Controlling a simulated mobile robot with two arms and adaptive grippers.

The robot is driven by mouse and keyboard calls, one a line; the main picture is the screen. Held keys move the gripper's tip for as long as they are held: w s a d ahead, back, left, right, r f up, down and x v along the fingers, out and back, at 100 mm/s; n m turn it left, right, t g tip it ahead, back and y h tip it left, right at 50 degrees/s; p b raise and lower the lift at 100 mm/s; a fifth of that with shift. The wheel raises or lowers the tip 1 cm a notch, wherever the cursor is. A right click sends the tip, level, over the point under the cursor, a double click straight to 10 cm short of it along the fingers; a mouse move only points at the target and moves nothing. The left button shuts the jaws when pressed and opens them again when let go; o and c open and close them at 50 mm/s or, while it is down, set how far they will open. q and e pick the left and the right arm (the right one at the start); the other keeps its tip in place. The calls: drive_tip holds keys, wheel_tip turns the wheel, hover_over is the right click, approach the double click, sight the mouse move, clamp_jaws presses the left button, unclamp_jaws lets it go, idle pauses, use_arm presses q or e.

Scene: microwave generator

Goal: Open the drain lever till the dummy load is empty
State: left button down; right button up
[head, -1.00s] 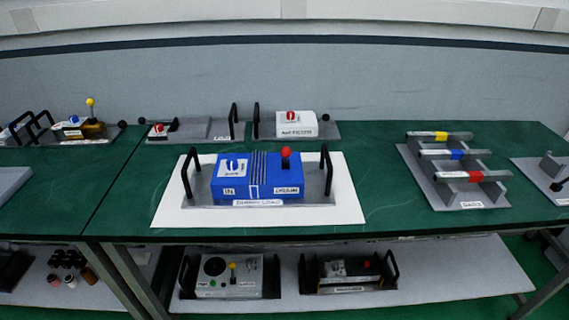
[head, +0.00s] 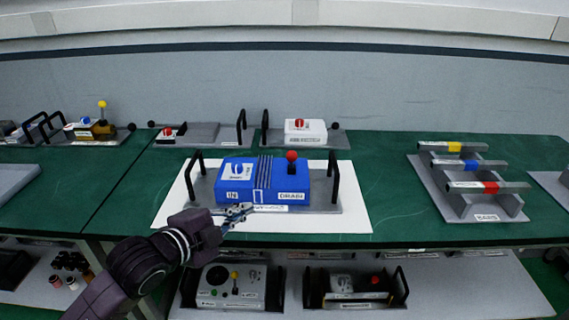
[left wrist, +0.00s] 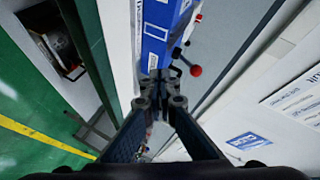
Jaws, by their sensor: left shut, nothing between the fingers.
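The dummy load is a blue box (head: 262,178) on a grey base plate with black handles, standing on a white sheet. Its front carries the labels IN and DRAIN. The drain lever (head: 291,156) has a red ball knob and stands upright above the DRAIN label. In the left wrist view the red knob (left wrist: 195,71) lies right of the blue box (left wrist: 157,30). My left gripper (head: 243,210) is shut and empty, at the front edge of the base plate, left of and nearer than the lever. It also shows in the left wrist view (left wrist: 158,84). My right gripper is in neither view.
A blue switch (head: 237,171) sits on the box's left part. A rack of coloured bars (head: 470,190) stands at the right. Other units (head: 305,131) line the back of the green table (head: 385,200). A lower shelf (head: 440,285) holds more units.

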use_arm(q)
wheel_tip(320, 180, up, 7)
drive_tip(key=w+m+h, duration=0.1)
drive_tip(key=m, duration=0.2)
drive_tip(key=shift+w+d+r+m+t+h, duration=0.2)
drive_tip(key=shift+w+d+m+t+h, duration=0.05)
drive_tip(key=shift+d+m+t+h, duration=0.15)
drive_tip(key=p, duration=0.3)
approach(288, 156)
drive_tip(key=x, duration=0.5)
drive_tip(key=shift+d+f, duration=0.1)
drive_tip(key=shift+f, duration=0.05)
drive_tip(key=shift+x, duration=0.95)
drive_tip(key=shift+w+r+p, duration=0.1)
drive_tip(key=shift+r+p, duration=0.2)
drive_tip(key=shift+p, duration=0.25)
drive_tip(key=shift+w+f, duration=0.1)
